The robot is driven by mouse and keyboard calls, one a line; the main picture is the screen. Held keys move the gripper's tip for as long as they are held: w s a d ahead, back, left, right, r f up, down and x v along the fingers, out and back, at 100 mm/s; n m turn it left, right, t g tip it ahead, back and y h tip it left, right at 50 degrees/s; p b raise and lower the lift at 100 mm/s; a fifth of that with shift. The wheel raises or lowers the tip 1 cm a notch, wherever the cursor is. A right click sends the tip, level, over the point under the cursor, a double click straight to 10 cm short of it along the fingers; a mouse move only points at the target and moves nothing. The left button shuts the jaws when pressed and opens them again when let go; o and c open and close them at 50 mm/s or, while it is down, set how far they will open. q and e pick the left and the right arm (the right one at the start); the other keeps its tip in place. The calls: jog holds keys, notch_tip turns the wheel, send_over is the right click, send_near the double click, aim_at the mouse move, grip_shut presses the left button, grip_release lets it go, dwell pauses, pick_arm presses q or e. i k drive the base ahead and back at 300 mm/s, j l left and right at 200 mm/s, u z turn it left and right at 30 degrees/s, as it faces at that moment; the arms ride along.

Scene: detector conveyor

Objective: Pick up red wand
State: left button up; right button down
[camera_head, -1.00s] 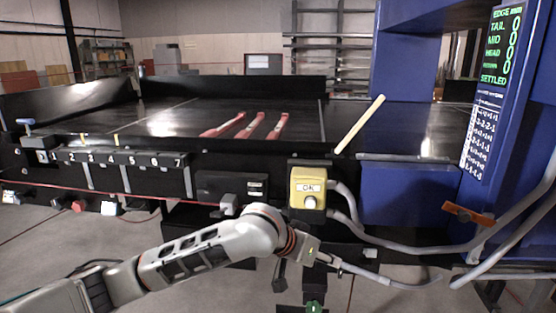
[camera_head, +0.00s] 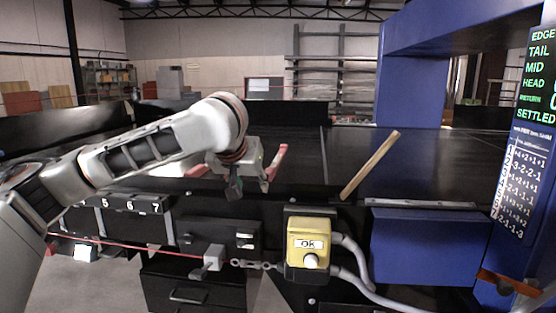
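The red wands lie on the black conveyor bed (camera_head: 345,150), mostly hidden behind my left arm. One red wand (camera_head: 278,160) shows just right of my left gripper, and a short piece of another (camera_head: 197,170) shows under the forearm. My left gripper (camera_head: 250,190) hangs pointing down at the bed's front edge, its dark fingers apart with a gap between them. I see no wand between the fingers. Whether a finger touches the right-hand wand I cannot tell. My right gripper is out of view.
A blue panel (camera_head: 430,245) and a display board (camera_head: 535,130) are at right. A numbered strip (camera_head: 130,203) is at left.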

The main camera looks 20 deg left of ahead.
aim_at(271, 170)
jog(key=i+j, duration=0.15)
jog(key=i, duration=0.35)
jog(key=i+j, duration=0.2)
jog(key=i, duration=0.3)
